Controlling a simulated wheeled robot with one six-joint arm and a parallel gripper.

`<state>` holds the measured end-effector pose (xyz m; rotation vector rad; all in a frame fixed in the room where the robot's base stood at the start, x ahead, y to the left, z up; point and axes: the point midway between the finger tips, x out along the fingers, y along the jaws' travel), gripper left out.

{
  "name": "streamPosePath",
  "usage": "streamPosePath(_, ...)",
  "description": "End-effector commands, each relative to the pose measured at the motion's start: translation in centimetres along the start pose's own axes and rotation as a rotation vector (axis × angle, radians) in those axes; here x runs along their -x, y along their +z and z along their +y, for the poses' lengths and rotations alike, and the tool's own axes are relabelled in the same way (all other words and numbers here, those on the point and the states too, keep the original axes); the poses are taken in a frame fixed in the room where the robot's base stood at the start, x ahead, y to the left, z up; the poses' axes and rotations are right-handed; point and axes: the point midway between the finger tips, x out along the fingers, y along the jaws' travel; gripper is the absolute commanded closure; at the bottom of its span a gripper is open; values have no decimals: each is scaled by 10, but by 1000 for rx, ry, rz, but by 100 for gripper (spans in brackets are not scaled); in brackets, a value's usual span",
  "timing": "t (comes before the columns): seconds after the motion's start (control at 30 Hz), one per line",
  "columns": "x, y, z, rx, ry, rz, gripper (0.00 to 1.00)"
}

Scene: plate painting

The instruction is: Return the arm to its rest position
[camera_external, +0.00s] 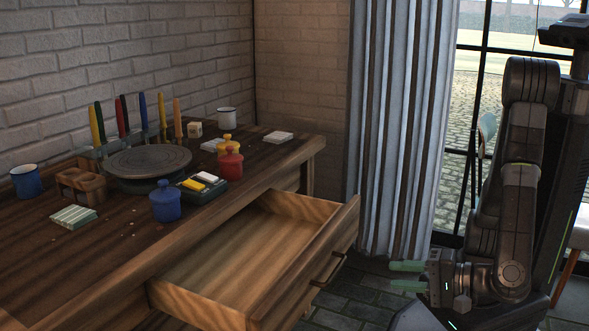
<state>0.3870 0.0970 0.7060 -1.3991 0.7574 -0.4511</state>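My arm (518,200) stands at the right of the view, folded down beside my column. My gripper (395,276) is low at the end of the arm and points left toward the open drawer. Its two green fingers are apart, and nothing shows between them. It is to the right of the drawer (255,245) and clear of it. The drawer is pulled out of the wooden table (60,265), and the part of its inside that shows looks empty.
The table holds a round turntable (149,160), blue (165,203), red (229,164) and yellow (227,146) pots, mugs and upright coloured tools. A striped curtain (402,130) and window stand behind my arm. Free floor (355,300) lies between drawer and gripper.

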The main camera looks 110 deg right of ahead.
Motion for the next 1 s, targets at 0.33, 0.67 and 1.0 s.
streamPosePath(0.33, -42, -1, 2, -2, 0, 4, 69)
streamPosePath(0.67, -89, -1, 2, -1, -1, 5, 69)
streamPosePath(1.0, -128, -1, 1, -1, -1, 3, 69)
